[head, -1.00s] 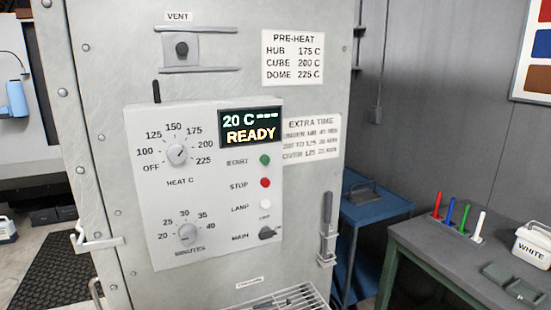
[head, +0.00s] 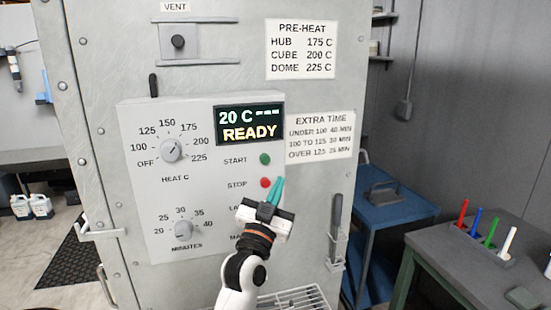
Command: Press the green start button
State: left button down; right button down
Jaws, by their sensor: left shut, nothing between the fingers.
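The green start button (head: 265,159) sits on the control panel (head: 140,200), right of the label START. The red stop button (head: 265,183) is just below it. The display (head: 250,125) reads 20 C and READY. My left gripper (head: 276,182) is shut and empty, with teal fingers pointing up. In the picture its tips are beside the red button, below and right of the green one; I cannot tell how far they are from the panel. The gripper and wrist hide the lamp, the main switch and part of their labels. My right gripper is not in view.
The heat dial (head: 171,150) and minutes dial (head: 183,229) are on the panel's left. A handle (head: 335,225) stands out on the right of the cabinet, above a wire rack (head: 290,300). A blue cart (head: 385,206) and a table with colored markers (head: 490,235) stand right.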

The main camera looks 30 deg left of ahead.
aim_at(265, 159)
pick_arm(q)
jog(key=shift+s+a+r, duration=0.15)
jog(key=shift+s+r, duration=0.1)
jog(key=shift+r, duration=0.3)
jog(key=shift+w+a+b, duration=0.8)
jog(key=shift+w+a, duration=0.65)
jog(key=shift+a, duration=0.25)
jog(key=shift+w+a+b, duration=0.75)
jog(key=shift+w+a, duration=0.65)
jog(key=shift+a, duration=0.25)
jog(key=shift+w+a, duration=0.3)
jog(key=shift+a, duration=0.05)
